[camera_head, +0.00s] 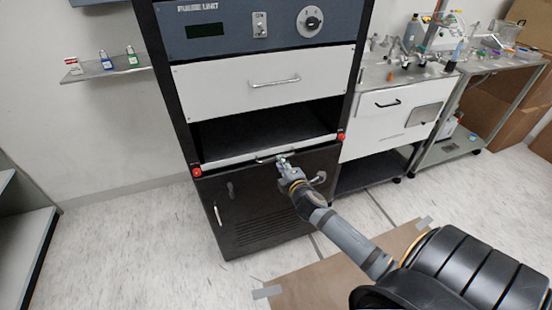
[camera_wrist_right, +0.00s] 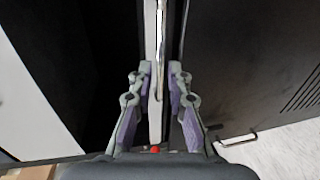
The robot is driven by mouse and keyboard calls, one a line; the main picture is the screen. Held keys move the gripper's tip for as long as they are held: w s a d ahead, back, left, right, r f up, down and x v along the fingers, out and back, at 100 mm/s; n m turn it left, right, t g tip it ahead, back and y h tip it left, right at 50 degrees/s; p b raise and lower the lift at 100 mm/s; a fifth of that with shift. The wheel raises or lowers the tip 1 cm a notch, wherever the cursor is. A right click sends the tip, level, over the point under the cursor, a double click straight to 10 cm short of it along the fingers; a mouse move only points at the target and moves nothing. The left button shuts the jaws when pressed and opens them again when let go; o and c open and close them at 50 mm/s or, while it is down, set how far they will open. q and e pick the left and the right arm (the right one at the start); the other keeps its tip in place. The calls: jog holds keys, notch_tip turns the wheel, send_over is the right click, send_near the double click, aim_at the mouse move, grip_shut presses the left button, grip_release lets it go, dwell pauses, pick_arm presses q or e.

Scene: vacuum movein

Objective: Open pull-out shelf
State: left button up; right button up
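The pull-out shelf (camera_head: 225,158) shows as a white front strip with a red knob at each end, below a dark open bay in the cabinet. It looks pushed in. A small handle (camera_head: 265,159) sits at the middle of the strip. My right gripper (camera_head: 282,161) is at the strip, just right of the handle's middle. In the right wrist view my right gripper (camera_wrist_right: 160,68) has its fingers apart, with the strip and the thin metal handle (camera_wrist_right: 160,50) between them. I cannot tell whether a finger touches the handle. My left gripper is not in view.
A white drawer (camera_head: 235,95) with a bar handle is above the bay, and dark doors (camera_head: 265,215) are below. A white cart (camera_head: 375,130) stands close on the right. A small wall shelf (camera_head: 105,67) is at left. Floor in front is clear, with a brown mat (camera_head: 310,285).

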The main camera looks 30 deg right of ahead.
jog(key=x, duration=0.4)
jog(key=shift+w+d, duration=0.1)
jog(key=shift+w, duration=0.1)
grip_shut()
dwell(0.3)
